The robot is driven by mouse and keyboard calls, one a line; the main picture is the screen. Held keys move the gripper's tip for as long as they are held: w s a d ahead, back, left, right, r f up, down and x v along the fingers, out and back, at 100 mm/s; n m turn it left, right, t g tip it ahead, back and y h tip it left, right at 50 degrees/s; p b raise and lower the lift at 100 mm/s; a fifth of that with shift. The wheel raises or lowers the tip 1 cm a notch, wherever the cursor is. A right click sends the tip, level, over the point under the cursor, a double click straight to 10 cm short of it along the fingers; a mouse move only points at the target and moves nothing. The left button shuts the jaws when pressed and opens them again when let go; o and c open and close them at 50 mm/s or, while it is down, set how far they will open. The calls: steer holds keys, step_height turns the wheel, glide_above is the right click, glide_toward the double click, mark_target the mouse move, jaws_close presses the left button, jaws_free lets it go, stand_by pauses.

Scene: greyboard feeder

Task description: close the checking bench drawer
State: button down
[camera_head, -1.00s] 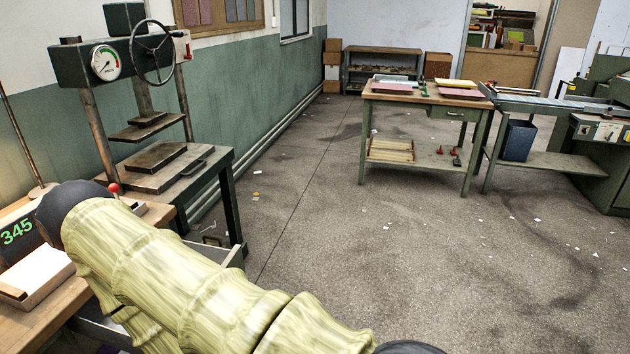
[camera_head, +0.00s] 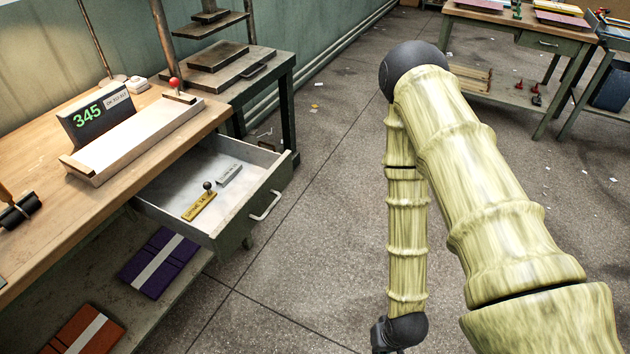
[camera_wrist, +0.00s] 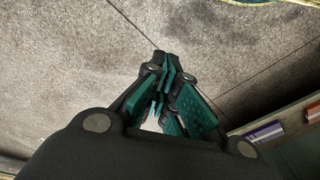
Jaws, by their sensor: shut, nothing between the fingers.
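The checking bench drawer (camera_head: 160,196) is pulled open under the wooden bench top (camera_head: 150,112) on the left of the head view. It has a green-grey front with a pale bar handle (camera_head: 265,205). Inside lie a yellow tagged piece with a dark knob (camera_head: 200,205) and a small grey block (camera_head: 229,175). My arm hangs to the right of the drawer, apart from it. In the wrist view my gripper (camera_wrist: 167,72) is shut and empty above the concrete floor. In the head view the fingers are below the frame.
A 345 display (camera_head: 88,118) and a pale tray (camera_head: 135,142) sit on the bench top. Purple (camera_head: 160,262) and orange (camera_head: 88,330) bundles lie on the shelf below. A press table (camera_head: 240,85) stands behind the drawer. The floor in front of the drawer is clear.

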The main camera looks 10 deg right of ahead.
steer(key=w+a+r+m+t+y+b, duration=0.1)
steer(key=w+t+y+b, duration=0.1)
steer(key=w, duration=0.6)
steer(key=w+a+r+m+t+y+b, duration=0.1)
steer(key=w+a+m+t, duration=0.15)
steer(key=w, duration=0.65)
steer(key=m+t+y+b, duration=0.2)
steer(key=t+y+b, duration=0.35)
steer(key=y, duration=0.55)
glide_toward(282, 177)
steer(key=shift+g, duration=0.5)
steer(key=b+x, duration=0.1)
steer(key=x, duration=0.2)
steer(key=b+x, duration=0.1)
steer(key=x, duration=0.3)
steer(key=shift+w+d+r, duration=0.1)
steer(key=shift+w+r, duration=0.1)
